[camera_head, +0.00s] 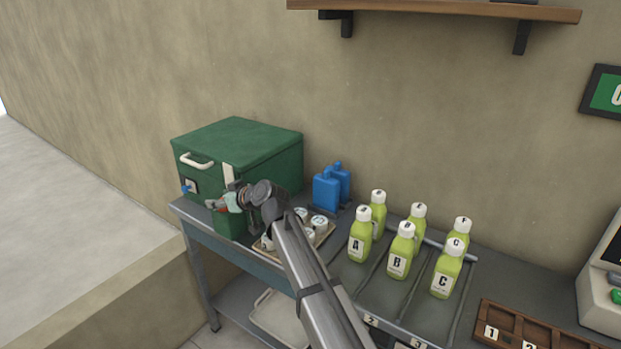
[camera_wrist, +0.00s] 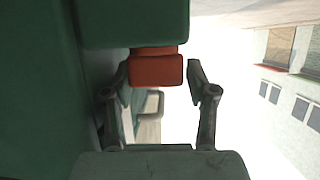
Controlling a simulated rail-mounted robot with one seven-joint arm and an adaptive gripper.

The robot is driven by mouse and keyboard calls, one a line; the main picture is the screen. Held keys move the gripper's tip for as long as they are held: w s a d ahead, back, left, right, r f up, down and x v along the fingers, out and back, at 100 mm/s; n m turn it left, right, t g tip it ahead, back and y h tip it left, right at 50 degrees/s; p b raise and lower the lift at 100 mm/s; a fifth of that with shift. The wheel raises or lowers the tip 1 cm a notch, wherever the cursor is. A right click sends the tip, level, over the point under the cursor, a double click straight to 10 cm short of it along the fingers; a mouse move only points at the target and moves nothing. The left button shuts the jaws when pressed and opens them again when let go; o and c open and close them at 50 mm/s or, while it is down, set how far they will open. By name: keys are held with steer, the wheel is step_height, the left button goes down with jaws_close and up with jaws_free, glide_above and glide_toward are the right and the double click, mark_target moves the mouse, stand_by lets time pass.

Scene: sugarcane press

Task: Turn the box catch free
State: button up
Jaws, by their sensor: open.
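The green box (camera_head: 238,150) stands at the left end of the bench, with a white handle (camera_head: 196,161) and a pale strip (camera_head: 228,174) on its front. An orange-red block, apparently the box catch (camera_wrist: 155,69), sticks out from the green surface in the wrist view. My gripper (camera_head: 219,204) is at the box's front, below the pale strip. Its open fingers (camera_wrist: 160,80) straddle the block: the left finger is close to it, and a clear gap shows at the right finger. Contact on the left cannot be told. In the head view my gripper largely hides the catch.
A tray of white cups (camera_head: 320,226) lies close beside my arm. Blue bottles (camera_head: 326,190) stand behind it, and several lettered green bottles (camera_head: 400,250) stand to the right. A blue knob (camera_head: 187,188) is on the box's front left.

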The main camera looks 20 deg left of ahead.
steer(key=shift+w+r+t+p, duration=0.2)
steer(key=shift+r+t+p, duration=0.2)
steer(key=shift+p, duration=0.15)
steer(key=m+t+p, duration=0.1)
steer(key=p, duration=0.3)
steer(key=m+t+h+p, duration=0.1)
steer(key=m+p, duration=0.1)
steer(key=p, duration=0.1)
steer(key=shift+w+d+f+t+p, duration=0.1)
steer(key=shift+d+f+t+p, duration=0.05)
steer(key=shift+d+t+p, duration=0.2)
steer(key=shift+m+t+h+p, duration=0.35)
steer(key=shift+m+h+p, duration=0.05)
steer(key=shift+p, duration=0.7)
steer(key=shift+f+m+t, duration=0.3)
steer(key=shift+f, duration=0.05)
steer(key=shift+a+f+m+t+h+b, duration=0.1)
steer(key=shift+m+t+h+b, duration=0.2)
steer(key=shift+h+b, duration=0.2)
